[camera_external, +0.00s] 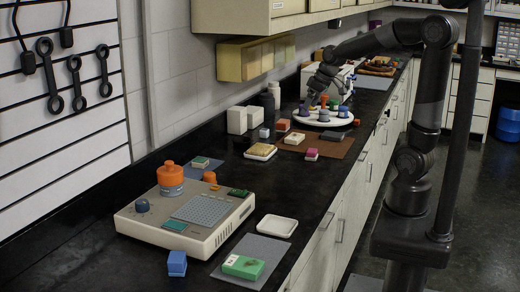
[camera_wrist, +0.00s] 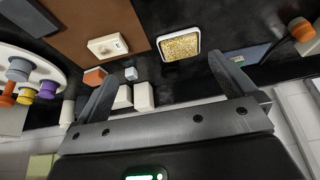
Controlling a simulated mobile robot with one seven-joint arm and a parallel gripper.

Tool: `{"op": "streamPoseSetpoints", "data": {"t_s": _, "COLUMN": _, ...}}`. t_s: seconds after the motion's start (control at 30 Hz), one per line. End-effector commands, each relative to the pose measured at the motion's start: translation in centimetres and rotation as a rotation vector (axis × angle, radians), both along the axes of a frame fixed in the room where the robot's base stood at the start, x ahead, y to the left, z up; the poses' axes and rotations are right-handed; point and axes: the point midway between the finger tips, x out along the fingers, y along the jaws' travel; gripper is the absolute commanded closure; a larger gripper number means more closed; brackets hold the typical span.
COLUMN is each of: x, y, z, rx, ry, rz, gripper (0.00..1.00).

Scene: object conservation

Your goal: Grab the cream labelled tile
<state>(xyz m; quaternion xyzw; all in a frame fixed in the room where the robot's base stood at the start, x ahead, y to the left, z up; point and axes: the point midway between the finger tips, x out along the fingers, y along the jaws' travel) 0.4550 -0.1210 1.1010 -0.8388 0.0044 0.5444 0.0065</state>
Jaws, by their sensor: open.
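The cream labelled tile (camera_wrist: 107,47) lies on the brown mat (camera_wrist: 75,22) in the wrist view, a small dark mark on its pale top. In the external view it is a small pale block (camera_external: 294,138) on the brown mat (camera_external: 325,149); its label is too small to read there. My gripper (camera_wrist: 163,66) is open with nothing between its fingers. The tile appears up and left of the gap between the fingers, apart from them. In the external view my gripper (camera_external: 315,92) hangs over the counter near the round white tray, partly hard to make out against dark surroundings.
A white tray of golden grains (camera_wrist: 180,45), an orange block (camera_wrist: 94,76) and pale blocks (camera_wrist: 143,96) are near the fingers. The round white tray (camera_external: 345,122) carries several coloured pieces. A magenta block (camera_external: 311,154) sits on the mat's near side. A cabinet (camera_external: 235,60) overhangs the counter.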

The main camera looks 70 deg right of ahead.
Motion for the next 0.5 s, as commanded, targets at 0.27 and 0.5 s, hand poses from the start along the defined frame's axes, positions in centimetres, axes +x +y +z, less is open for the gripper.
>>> {"op": "streamPoseSetpoints", "data": {"t_s": 0.27, "x": 5.1, "y": -9.3, "z": -4.8, "rx": 0.001, "ry": 0.023, "rz": -0.031, "gripper": 0.00}}
{"op": "streamPoseSetpoints", "data": {"t_s": 0.5, "x": 6.6, "y": -14.2, "z": -7.7, "rx": -0.003, "ry": 0.026, "rz": -0.043, "gripper": 0.00}}
